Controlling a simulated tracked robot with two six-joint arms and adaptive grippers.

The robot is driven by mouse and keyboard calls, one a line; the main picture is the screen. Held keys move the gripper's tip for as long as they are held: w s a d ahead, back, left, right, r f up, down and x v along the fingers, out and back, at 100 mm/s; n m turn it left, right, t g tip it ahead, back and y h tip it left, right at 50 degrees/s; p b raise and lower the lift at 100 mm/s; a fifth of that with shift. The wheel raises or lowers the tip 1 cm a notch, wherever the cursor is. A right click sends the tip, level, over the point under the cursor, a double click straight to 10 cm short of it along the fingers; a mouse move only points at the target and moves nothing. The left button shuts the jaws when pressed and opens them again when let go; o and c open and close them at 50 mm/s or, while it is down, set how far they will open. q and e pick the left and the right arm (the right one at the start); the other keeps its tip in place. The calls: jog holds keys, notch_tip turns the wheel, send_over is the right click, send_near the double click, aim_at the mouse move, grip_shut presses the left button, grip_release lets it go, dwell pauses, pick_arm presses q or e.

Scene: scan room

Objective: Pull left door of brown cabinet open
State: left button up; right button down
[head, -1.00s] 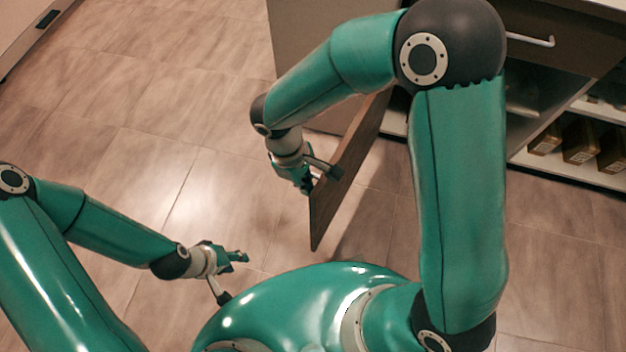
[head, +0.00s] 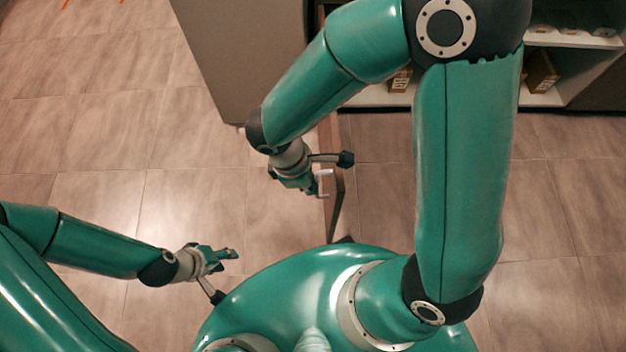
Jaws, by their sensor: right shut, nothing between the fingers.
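The brown cabinet's left door (head: 335,215) stands open, seen almost edge-on, pointing from the cabinet towards my body. Its upper part is hidden behind my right arm. A pale bar handle (head: 325,182) shows on the door's left face. My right gripper (head: 312,187) is shut and empty beside this handle, on the left side of the door. Whether it touches the handle is hard to tell. My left gripper (head: 232,256) hangs over the floor, left of the door and apart from it; its finger opening is unclear.
The cabinet's side panel (head: 245,60) is at the top, left of the door. Open shelves with small brown boxes (head: 541,72) show at the top right. The tiled floor (head: 110,130) at the left is clear. My body fills the lower middle.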

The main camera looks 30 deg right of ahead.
jog(key=v, duration=0.8)
jog(key=shift+s+r, duration=0.1)
